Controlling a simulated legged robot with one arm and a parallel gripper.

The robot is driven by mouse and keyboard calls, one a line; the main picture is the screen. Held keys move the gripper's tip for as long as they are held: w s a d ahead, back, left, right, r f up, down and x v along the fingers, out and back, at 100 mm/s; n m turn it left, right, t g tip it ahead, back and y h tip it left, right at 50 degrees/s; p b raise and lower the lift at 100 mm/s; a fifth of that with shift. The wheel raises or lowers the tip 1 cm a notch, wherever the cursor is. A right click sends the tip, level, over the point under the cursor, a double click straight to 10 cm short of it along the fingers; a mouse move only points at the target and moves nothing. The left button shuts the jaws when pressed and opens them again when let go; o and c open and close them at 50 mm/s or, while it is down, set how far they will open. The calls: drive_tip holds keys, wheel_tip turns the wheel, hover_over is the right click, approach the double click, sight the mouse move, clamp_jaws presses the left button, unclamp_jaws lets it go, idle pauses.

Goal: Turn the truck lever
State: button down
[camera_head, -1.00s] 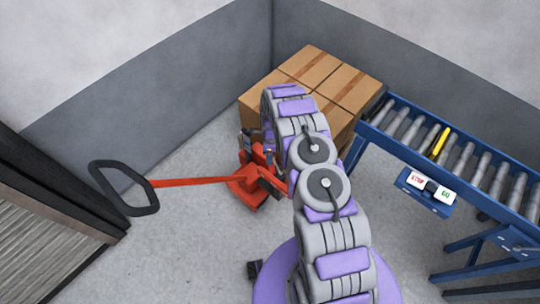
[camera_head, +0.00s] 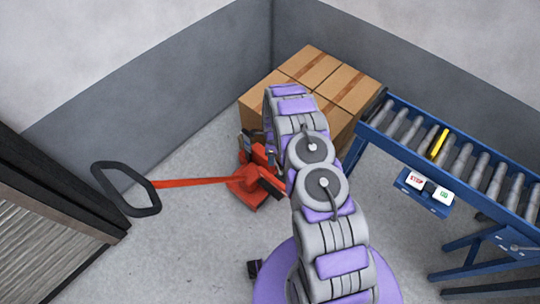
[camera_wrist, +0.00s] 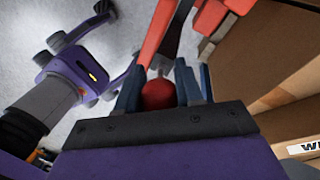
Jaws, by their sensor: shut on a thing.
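The red pallet truck (camera_head: 254,187) stands on the floor in front of the stacked boxes in the head view. Its long red bar runs left to a black loop handle (camera_head: 126,188). In the wrist view, my gripper (camera_wrist: 160,78) has its blue-grey fingers shut around the round red knob of the truck lever (camera_wrist: 158,96). A red arm of the truck (camera_wrist: 157,30) rises just beyond the knob. In the head view my own arm covers part of the truck, and the grip on the lever cannot be made out.
Cardboard boxes (camera_head: 318,75) are stacked close behind the truck, and their side (camera_wrist: 292,55) fills the right of the wrist view. A blue roller conveyor (camera_head: 455,150) with a button box (camera_head: 427,190) stands at the right.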

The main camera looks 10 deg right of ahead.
drive_tip(key=shift+s+d+r+p, duration=0.65)
drive_tip(key=shift+s+d+p, duration=0.25)
drive_tip(key=shift+p, duration=0.45)
drive_tip(key=shift+s+d+p, duration=0.35)
drive_tip(key=shift+s+p, duration=0.3)
drive_tip(key=shift+s+d, duration=0.15)
drive_tip(key=shift+s, duration=0.1)
drive_tip(key=shift+f, duration=0.1)
drive_tip(key=c, duration=0.8)
unclamp_jaws()
drive_tip(key=shift+o, duration=0.2)
drive_tip(key=w+d+r+p, duration=0.1)
drive_tip(key=w+r+p, duration=0.2)
drive_tip(key=r, duration=1.4)
drive_tip(key=shift+w, duration=0.15)
drive_tip(key=shift+d, duration=0.1)
